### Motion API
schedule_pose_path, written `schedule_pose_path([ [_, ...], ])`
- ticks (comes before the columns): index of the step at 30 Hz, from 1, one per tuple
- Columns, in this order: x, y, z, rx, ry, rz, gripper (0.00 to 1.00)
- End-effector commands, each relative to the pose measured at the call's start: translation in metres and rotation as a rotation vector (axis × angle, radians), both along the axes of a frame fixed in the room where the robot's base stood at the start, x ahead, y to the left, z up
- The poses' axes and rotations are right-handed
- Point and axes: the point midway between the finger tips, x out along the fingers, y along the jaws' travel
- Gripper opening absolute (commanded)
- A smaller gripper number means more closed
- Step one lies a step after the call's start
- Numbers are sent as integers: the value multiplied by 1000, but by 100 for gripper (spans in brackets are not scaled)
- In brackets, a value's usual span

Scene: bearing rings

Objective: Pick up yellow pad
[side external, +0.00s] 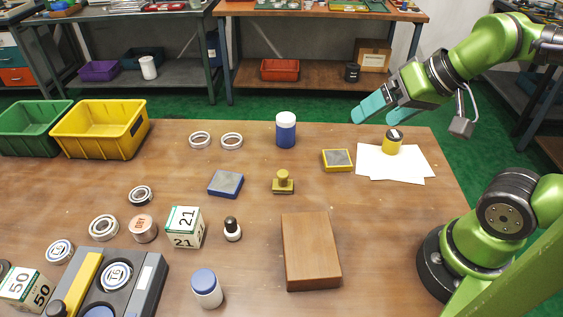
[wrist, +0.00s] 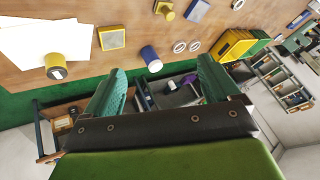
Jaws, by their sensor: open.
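The yellow pad (side external: 337,160) is a flat square with a yellow rim and grey top. It lies on the wooden table just left of the white paper sheets. It also shows in the wrist view (wrist: 112,38), near the top, left of the blue jar. My gripper (side external: 372,116) has teal fingers and is above the table's back right area, up and to the right of the pad. It is open and empty. In the wrist view both fingers (wrist: 160,85) are spread apart, with the pad beyond them and up to the left.
A yellow-and-black round container (side external: 393,142) stands on the white paper (side external: 375,170). A blue jar with a white lid (side external: 286,130) stands left of the pad. A yellow stamp (side external: 283,182), blue pad (side external: 226,184) and wooden block (side external: 310,250) lie nearer the front. Table between pad and block is clear.

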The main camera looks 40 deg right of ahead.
Motion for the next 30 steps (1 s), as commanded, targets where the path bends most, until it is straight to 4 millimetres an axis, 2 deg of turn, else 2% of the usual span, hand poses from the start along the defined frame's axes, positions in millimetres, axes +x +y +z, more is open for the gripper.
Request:
schedule_pose_path([
  [5, 1, 4, -6, 0, 26, 15, 89],
  [8, 10, 9, -15, -4, 82, 41, 89],
  [11, 30, 18, -21, -19, 161, 78, 89],
  [17, 82, 40, -38, -68, 347, 131, 89],
  [24, 143, 68, -72, -152, 540, 138, 89],
  [27, 162, 75, -82, -180, 590, 119, 89],
  [30, 175, 77, -81, -196, 612, 86, 89],
])
